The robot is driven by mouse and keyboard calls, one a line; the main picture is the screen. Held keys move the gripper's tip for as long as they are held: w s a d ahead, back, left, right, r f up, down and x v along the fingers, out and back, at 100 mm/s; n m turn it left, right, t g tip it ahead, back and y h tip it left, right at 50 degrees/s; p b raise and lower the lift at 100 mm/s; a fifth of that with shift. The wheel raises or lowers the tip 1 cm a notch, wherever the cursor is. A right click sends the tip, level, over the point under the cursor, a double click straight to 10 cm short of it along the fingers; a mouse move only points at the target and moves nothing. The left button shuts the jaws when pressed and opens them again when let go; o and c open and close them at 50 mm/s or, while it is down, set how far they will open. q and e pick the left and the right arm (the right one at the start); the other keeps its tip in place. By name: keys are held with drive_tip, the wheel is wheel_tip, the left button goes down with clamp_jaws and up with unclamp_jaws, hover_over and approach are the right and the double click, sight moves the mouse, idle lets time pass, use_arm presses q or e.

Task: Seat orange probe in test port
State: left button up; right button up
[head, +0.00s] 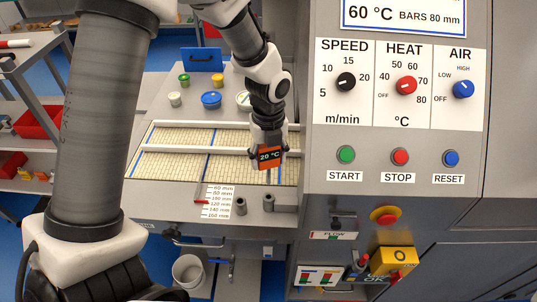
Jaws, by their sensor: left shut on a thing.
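The orange probe (271,159) has a dark display face reading 20 °C. My left gripper (268,142) is shut on it and holds it above the right part of the gridded conveyor bed, close to the control panel. The probe's lower end is hard to make out. The probe is apart from both. My right gripper is out of view.
The control panel (400,120) with SPEED, HEAT and AIR knobs rises close on the right. White guide bars (190,150) cross the gridded bed. Tubs, including a blue one (211,99), stand behind. A scale label (217,202) lies on the front ledge.

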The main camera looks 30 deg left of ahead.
sight(269, 170)
use_arm(q)
drive_tip(key=f, duration=0.1)
drive_tip(key=f+b, duration=0.1)
drive_tip(key=f, duration=0.1)
drive_tip(key=shift+w+a+f, duration=0.2)
drive_tip(key=shift+w+f, duration=0.05)
drive_tip(key=shift+w, duration=0.15)
drive_tip(key=shift+s+d+f+b, duration=0.1)
drive_tip(key=shift+s+f+b, duration=0.1)
drive_tip(key=shift+f+b, duration=0.2)
drive_tip(key=shift+s+d+f+b, duration=0.15)
drive_tip(key=shift+f+b, duration=0.1)
drive_tip(key=shift+f, duration=0.2)
drive_tip(key=shift+w+a+f, duration=0.2)
drive_tip(key=shift+w, duration=0.05)
drive_tip(key=shift+s+d+r, duration=0.1)
drive_tip(key=shift+s, duration=0.05)
drive_tip(key=shift+p, duration=0.45)
